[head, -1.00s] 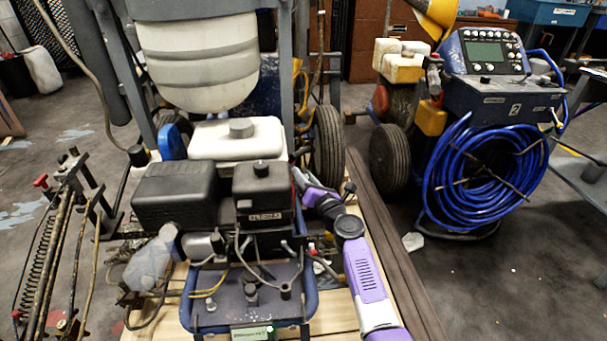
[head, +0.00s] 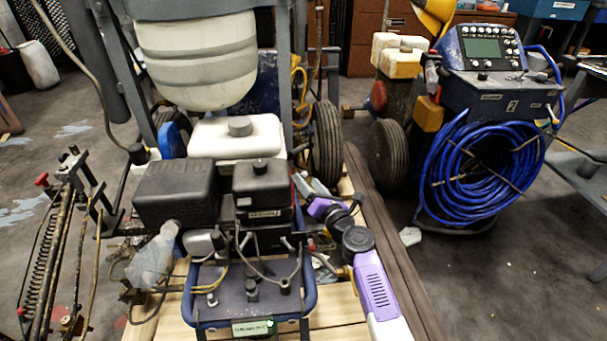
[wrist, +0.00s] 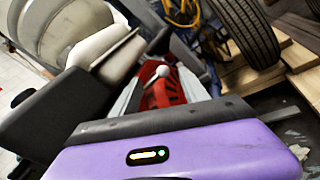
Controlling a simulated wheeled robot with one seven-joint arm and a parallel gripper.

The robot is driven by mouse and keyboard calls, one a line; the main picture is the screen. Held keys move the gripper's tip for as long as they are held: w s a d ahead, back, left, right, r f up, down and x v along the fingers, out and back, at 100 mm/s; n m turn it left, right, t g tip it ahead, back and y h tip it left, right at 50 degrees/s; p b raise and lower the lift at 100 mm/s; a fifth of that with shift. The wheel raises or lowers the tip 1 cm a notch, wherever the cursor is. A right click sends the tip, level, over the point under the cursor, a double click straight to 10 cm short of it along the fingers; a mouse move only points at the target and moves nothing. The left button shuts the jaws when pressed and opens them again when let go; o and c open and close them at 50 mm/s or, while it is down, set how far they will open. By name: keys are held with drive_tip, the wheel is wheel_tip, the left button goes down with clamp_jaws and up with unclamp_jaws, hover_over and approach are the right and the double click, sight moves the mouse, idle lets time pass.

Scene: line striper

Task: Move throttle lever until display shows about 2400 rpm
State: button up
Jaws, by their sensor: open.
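The engine (head: 265,195) stands on the striper frame in the middle of the head view. In the wrist view, a small lever with a pale round knob (wrist: 163,71) stands in front of a red part of the engine (wrist: 165,90); it looks like the throttle lever. A small lit display (head: 253,327) sits at the frame's front edge; its reading is too small to make out. My gripper (head: 303,185) is open at the engine's right side, its fingertips largely hidden. Its purple housing (wrist: 175,150) fills the bottom of the wrist view, with the knob beyond it. I see no contact.
A white tank (head: 238,138) and a black box (head: 175,192) crowd the engine top. A wheel (head: 326,143) stands behind my gripper. At right is a console with a screen (head: 482,49) and a blue hose coil (head: 480,170). Open floor lies at lower right.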

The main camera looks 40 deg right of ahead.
drive_tip(key=v, duration=0.3)
idle(0.6)
